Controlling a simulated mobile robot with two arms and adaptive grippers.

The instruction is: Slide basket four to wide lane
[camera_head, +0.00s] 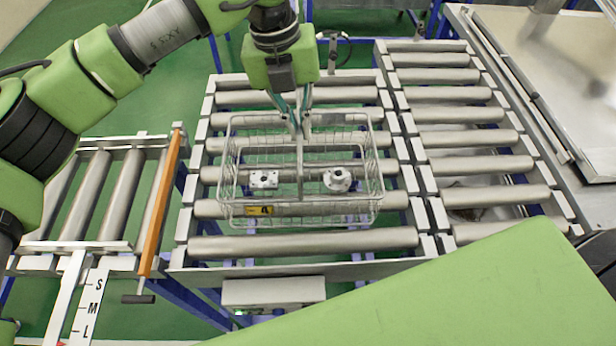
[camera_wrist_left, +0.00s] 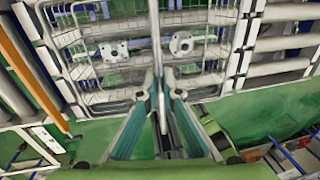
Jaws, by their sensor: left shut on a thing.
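A wire basket (camera_head: 232,196) with a yellow label marked 4 (camera_head: 258,211) sits on the middle roller bed. It holds two metal parts, a squarish one (camera_head: 264,180) and a round flanged one (camera_head: 337,180). Both parts also show in the left wrist view. My left gripper (camera_head: 300,126) points down over the basket and is shut on its handle (camera_head: 299,165). In the left wrist view the gripper (camera_wrist_left: 160,88) has the handle bar between its fingertips. My right gripper is not in view; a green link of mine covers the lower right.
The middle roller bed (camera_head: 310,243) adjoins a right roller lane (camera_head: 468,139). A left roller lane (camera_head: 100,190) has an orange bar (camera_head: 160,205) and an S, M, L scale (camera_head: 92,305). A metal table (camera_head: 560,80) stands at the far right.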

